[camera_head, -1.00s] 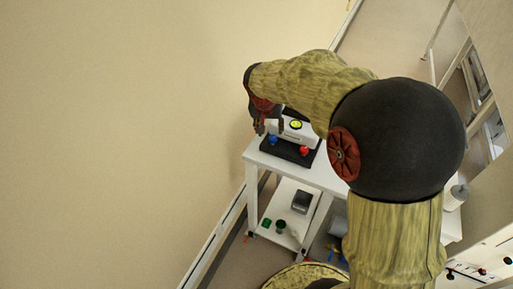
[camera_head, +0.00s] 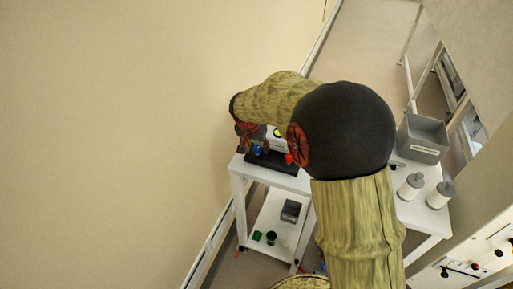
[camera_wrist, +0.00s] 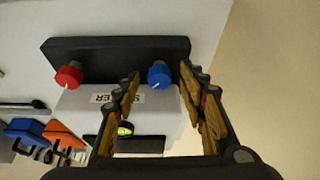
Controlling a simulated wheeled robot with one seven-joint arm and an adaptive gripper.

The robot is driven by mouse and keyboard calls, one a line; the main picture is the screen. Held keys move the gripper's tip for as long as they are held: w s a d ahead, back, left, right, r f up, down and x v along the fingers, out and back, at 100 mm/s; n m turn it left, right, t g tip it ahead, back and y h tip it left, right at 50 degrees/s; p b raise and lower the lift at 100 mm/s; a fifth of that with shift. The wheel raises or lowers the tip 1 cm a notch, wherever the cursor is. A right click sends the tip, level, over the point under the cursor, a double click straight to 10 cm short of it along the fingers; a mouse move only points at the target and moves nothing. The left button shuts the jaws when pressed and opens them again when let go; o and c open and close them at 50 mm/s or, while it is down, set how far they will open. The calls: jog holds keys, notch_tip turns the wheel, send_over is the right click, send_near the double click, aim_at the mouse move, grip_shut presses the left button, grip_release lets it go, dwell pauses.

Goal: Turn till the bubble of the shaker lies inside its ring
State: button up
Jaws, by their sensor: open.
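The shaker (camera_wrist: 172,103) is a white box with a partly hidden label and a black base (camera_wrist: 110,47). It carries a red knob (camera_wrist: 69,75) and a blue knob (camera_wrist: 160,74). Its yellow-green round bubble level (camera_wrist: 125,130) is partly behind one finger in the wrist view; I cannot tell where the bubble lies in its ring. In the head view the level (camera_head: 278,132) shows small, partly behind my arm. My gripper (camera_wrist: 161,80) is open and empty, its fingertips to either side of the blue knob in the wrist picture; contact is not clear.
The shaker stands on a white table (camera_head: 236,163) with a lower shelf holding a grey box (camera_head: 291,210). Right of my arm are a grey bin (camera_head: 423,139) and two white bottles (camera_head: 411,187). Blue and orange pieces (camera_wrist: 62,134) lie beside the shaker.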

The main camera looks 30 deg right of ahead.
jog(key=c, duration=0.3)
jog(key=c, duration=0.7)
grip_shut()
